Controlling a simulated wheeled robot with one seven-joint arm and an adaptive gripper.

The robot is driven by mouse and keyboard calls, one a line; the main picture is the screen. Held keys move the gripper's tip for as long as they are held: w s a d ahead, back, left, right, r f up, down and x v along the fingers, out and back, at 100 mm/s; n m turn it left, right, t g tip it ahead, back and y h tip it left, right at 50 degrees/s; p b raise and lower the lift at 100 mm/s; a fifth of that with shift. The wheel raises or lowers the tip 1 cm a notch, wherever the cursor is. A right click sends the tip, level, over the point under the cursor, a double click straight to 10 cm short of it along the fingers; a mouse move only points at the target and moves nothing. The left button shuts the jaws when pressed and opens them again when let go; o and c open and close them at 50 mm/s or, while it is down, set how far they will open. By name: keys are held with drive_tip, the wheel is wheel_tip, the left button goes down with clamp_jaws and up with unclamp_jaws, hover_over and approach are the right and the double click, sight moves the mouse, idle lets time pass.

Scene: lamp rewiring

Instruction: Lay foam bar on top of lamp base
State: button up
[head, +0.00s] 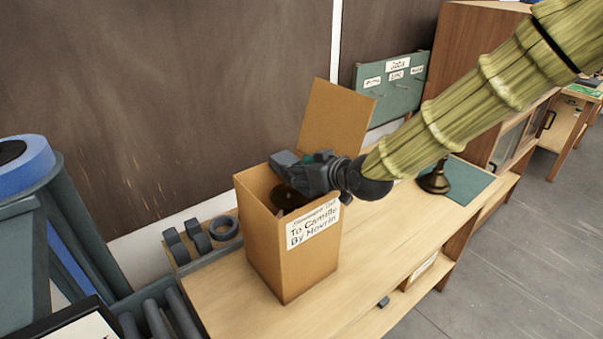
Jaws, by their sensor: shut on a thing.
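My gripper (300,172) is at the open top of a tall cardboard box (285,250), reaching in from the right. It is shut on a dark grey block, which looks like the foam bar (284,158); the block and the fingers are similar in colour and hard to separate. Below it, inside the box, a dark round disc shows, apparently the lamp base (284,199). The front wall and my gripper hide part of it. I cannot tell whether the bar touches the disc.
The box's rear flap (335,115) stands up behind my gripper. Grey rings and blocks (198,236) sit in a tray left of the box. A dark brass lamp part (435,180) stands on a green mat (470,186) to the right. The bench front is mostly clear.

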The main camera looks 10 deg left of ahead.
wheel_tip(320, 180, down, 2)
drive_tip(key=shift+w+p, duration=0.1)
drive_tip(key=shift+p, duration=0.3)
drive_tip(key=shift+f+b, duration=0.35)
drive_tip(key=shift+f, duration=0.25)
drive_tip(key=o, duration=0.9)
drive_tip(key=shift+r, duration=0.1)
